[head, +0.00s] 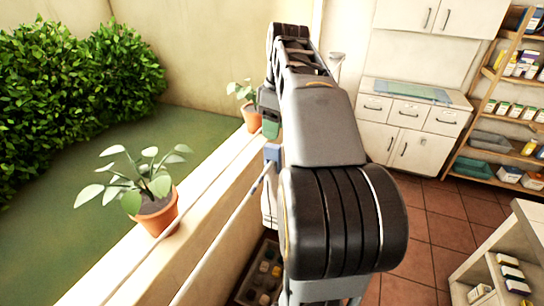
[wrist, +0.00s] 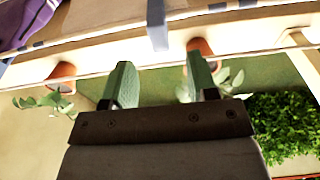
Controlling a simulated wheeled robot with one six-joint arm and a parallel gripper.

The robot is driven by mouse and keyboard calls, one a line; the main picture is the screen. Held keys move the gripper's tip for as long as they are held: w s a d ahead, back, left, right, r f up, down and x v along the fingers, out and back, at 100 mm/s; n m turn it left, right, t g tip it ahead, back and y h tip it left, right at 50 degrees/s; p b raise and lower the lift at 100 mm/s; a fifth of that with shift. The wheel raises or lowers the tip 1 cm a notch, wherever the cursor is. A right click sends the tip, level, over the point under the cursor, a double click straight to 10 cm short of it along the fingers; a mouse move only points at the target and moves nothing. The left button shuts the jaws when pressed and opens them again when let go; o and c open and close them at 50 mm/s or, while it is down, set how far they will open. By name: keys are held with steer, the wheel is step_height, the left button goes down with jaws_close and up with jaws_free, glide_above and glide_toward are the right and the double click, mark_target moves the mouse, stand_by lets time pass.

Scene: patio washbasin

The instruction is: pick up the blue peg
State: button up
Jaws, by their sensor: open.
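The blue peg (head: 273,153) sits at the far end of a thin pale line (head: 222,228) in the head view, just below my gripper. In the wrist view the blue peg (wrist: 157,25) is at the top centre, with its lower end near the line. My gripper (wrist: 158,57) is open, its two green fingers apart with nothing between them. The peg lies beyond the fingertips, roughly in line with the gap. In the head view my gripper (head: 269,118) is mostly hidden behind my arm, with only some green showing.
A potted plant (head: 156,212) and a smaller one (head: 250,118) stand on the ledge left of the line. Leafy bushes (head: 75,75) are behind. A purple cloth (wrist: 25,22) lies in the wrist view's top left corner. White cabinets (head: 405,135) and shelves stand at right.

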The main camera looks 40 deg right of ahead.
mark_target(273, 146)
steer(key=shift+w+a+f+p, duration=0.1)
steer(key=shift+w+f+p, duration=0.1)
steer(key=shift+f, duration=1.5)
steer(key=shift+w+a+f+p, duration=0.1)
steer(key=shift+w+f+p, duration=0.05)
steer(key=shift+f, duration=1.5)
steer(key=shift+c, duration=0.2)
jaws_close()
steer(key=shift+r, duration=0.15)
